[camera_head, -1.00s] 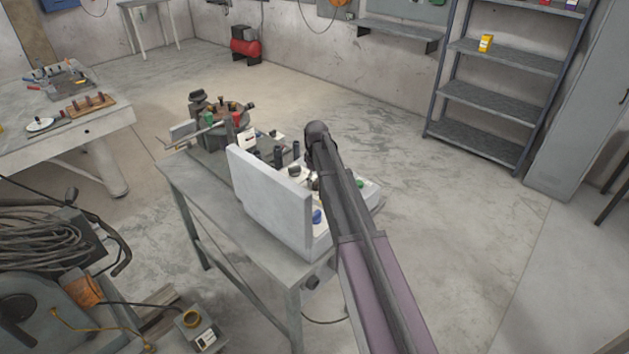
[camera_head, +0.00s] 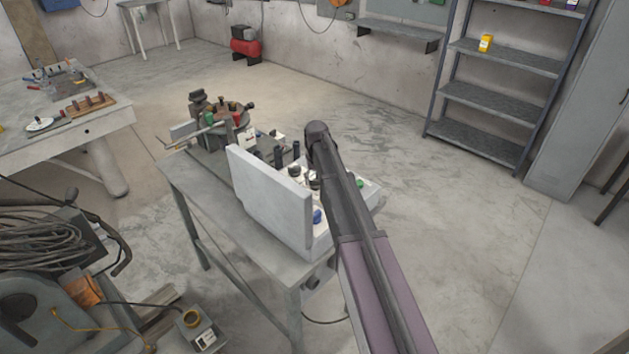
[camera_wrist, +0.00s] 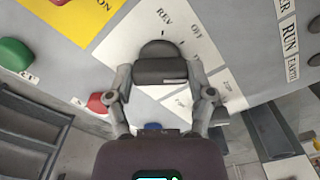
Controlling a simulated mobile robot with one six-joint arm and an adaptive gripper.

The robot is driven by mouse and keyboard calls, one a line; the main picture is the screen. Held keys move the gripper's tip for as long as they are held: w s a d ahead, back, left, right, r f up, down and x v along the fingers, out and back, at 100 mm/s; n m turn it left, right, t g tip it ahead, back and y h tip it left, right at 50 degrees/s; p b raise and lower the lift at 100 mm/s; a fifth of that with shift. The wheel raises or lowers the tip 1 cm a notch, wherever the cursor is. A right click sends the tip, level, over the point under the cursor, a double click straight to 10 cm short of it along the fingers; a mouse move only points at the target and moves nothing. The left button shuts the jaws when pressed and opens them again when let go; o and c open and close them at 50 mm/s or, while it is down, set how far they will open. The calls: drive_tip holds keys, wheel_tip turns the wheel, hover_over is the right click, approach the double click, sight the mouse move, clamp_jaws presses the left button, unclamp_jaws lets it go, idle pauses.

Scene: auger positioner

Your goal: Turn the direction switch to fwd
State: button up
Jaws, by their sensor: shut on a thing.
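The direction switch (camera_wrist: 158,50) is a dark round knob on a white plate in the wrist view. The plate carries the labels REV and OFF around the knob; no FWD label is readable. My gripper (camera_wrist: 160,73) is shut on the knob, one finger on each side. The knob's pointer is hidden, so I cannot tell its setting. In the head view, my arm covers much of the grey control box (camera_head: 268,200) that bears the switch.
A red button (camera_wrist: 98,103), a green button (camera_wrist: 14,54) and a yellow plate (camera_wrist: 75,18) lie close by. The positioner (camera_head: 222,120) stands behind the box on the grey table (camera_head: 215,200). Floor to the right is clear.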

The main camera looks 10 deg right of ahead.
drive_tip(key=shift+s+m, duration=0.2)
drive_tip(key=shift+m, duration=0.6)
drive_tip(key=o, duration=1.1)
drive_tip(key=shift+w, duration=0.1)
drive_tip(key=shift+r, duration=0.15)
